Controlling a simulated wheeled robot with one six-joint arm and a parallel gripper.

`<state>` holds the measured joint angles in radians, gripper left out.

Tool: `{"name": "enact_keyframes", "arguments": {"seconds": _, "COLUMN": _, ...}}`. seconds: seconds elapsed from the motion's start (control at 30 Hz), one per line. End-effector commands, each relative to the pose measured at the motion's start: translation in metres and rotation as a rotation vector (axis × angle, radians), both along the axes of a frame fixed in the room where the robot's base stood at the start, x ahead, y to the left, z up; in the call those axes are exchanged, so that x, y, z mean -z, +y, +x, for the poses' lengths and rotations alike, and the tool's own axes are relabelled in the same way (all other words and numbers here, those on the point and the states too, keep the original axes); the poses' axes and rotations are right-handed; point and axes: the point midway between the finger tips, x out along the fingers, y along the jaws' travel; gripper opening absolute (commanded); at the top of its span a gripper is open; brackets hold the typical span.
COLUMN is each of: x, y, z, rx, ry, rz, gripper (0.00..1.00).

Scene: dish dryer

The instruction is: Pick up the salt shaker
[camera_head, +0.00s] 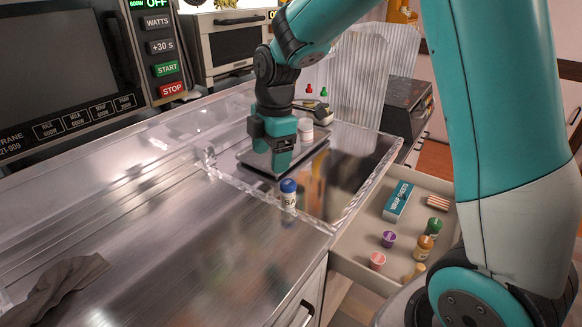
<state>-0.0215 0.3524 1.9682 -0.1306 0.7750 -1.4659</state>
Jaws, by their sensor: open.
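The salt shaker (289,196) is a small white bottle with a blue cap and the dark letters "SA" on its side. It stands upright near the front edge of a clear tray (339,222) on the metal counter. The gripper is open with nothing visibly held. Its far finger is partly hidden, and the exact depth gap to the shaker is hard to tell.
A dark flat device (258,164) and a small white container (305,130) are by my gripper. An open drawer (345,255) at right holds several small jars and a teal box (398,202). A microwave (70,65) stands at left, a grey cloth (62,287) at front left.

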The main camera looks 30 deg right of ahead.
Motion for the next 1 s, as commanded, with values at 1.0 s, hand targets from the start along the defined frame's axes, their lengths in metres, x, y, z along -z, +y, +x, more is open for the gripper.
{"name": "enact_keyframes", "arguments": {"seconds": 1.0, "x": 0.124, "y": -0.072, "z": 0.059, "rx": -0.385, "ry": 0.022, "rz": -0.101, "gripper": 0.74}}
